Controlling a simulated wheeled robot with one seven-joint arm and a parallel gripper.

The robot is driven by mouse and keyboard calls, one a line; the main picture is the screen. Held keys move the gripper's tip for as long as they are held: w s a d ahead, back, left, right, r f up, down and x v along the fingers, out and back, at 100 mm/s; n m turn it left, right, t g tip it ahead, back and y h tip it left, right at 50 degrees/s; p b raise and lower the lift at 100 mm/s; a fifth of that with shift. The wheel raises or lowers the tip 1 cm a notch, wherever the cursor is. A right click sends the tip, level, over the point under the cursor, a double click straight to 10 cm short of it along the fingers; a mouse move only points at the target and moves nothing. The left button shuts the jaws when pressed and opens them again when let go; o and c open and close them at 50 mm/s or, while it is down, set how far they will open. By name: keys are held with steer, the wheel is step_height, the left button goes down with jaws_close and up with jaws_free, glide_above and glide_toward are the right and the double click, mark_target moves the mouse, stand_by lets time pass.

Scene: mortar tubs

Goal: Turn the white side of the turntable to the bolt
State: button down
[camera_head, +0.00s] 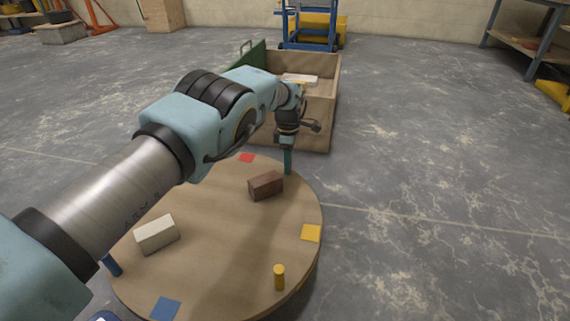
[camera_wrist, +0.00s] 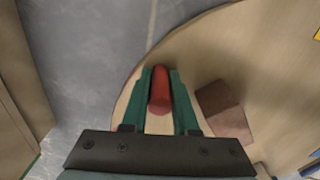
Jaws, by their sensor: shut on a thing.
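The turntable (camera_head: 215,225) is a round wooden disc, with a red square (camera_head: 247,158), a yellow square (camera_head: 311,233) and a blue square (camera_head: 165,308) near its rim. No white square shows; my arm covers the left part of the disc. My gripper (camera_head: 288,165) is at the far right rim, pointing down. In the wrist view its green fingers are shut on a red peg (camera_wrist: 160,95) near the rim. A yellow peg (camera_head: 279,277) stands near the front right rim and a blue peg (camera_head: 112,265) at the left. I cannot make out the bolt.
A brown block (camera_head: 265,186) lies on the disc close to my gripper, and a cream block (camera_head: 157,234) lies at the left. A wooden crate (camera_head: 318,105) stands just behind the disc. The floor (camera_head: 440,200) to the right is clear.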

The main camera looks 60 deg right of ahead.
steer(key=shift+w+d, duration=0.1)
steer(key=shift+w, duration=0.3)
steer(key=c, duration=0.7)
jaws_free()
steer(key=shift+s, duration=0.15)
steer(key=shift+r, duration=0.4)
step_height(320, 180, up, 10)
steer(key=p, duration=0.5)
